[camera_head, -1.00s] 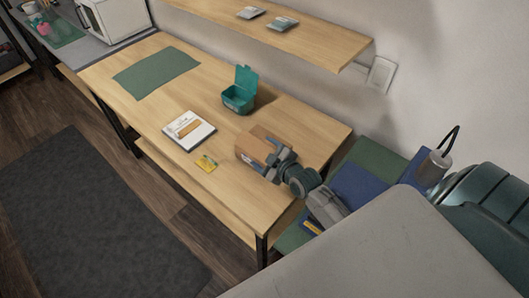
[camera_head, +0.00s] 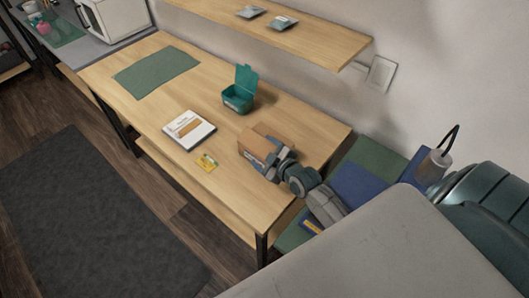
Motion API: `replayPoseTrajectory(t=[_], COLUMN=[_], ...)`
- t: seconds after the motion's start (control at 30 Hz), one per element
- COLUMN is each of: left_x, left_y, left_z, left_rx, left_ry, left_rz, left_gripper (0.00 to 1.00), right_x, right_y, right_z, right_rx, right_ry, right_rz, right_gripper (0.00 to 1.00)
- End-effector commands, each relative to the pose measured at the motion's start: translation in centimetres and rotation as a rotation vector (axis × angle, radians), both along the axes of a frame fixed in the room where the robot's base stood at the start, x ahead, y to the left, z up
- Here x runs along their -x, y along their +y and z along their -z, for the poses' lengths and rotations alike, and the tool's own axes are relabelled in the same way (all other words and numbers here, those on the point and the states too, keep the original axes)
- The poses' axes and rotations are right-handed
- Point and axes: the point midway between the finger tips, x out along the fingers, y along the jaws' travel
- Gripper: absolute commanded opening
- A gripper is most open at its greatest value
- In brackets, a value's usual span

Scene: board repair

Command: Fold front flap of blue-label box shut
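A brown cardboard box (camera_head: 256,143) stands near the right end of the wooden table (camera_head: 215,100). A small label patch shows low on its front side, but its colour is too small to tell. My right gripper (camera_head: 275,160) is at the box's right side, very near or touching it. The gripper hides that side of the box, and I cannot make out its fingers or the front flap clearly. My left gripper is not in view.
A teal open-lidded container (camera_head: 239,98) stands behind the box. A green mat (camera_head: 156,73) lies at the far left. A shelf (camera_head: 330,42) hangs above the back edge.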

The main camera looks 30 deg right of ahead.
Motion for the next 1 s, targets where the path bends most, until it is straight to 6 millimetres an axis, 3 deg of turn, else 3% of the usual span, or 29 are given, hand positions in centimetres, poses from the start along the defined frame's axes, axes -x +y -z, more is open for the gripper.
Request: replayPoseTrajectory(t=[0.33,0.8,1.0], left_x=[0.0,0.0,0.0], left_y=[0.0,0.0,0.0], left_z=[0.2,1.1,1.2], left_rx=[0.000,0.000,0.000], left_ry=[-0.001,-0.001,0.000], left_rz=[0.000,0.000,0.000], left_gripper=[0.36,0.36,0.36], right_x=[0.8,8.6,10.0], right_y=[-0.1,-0.9,-1.1], right_z=[-0.1,-2.7,-3.3], right_rx=[0.000,0.004,0.001], right_ry=[0.001,0.002,0.001], right_rz=[0.000,-0.002,-0.001], right_gripper=[0.75,0.75,0.75])
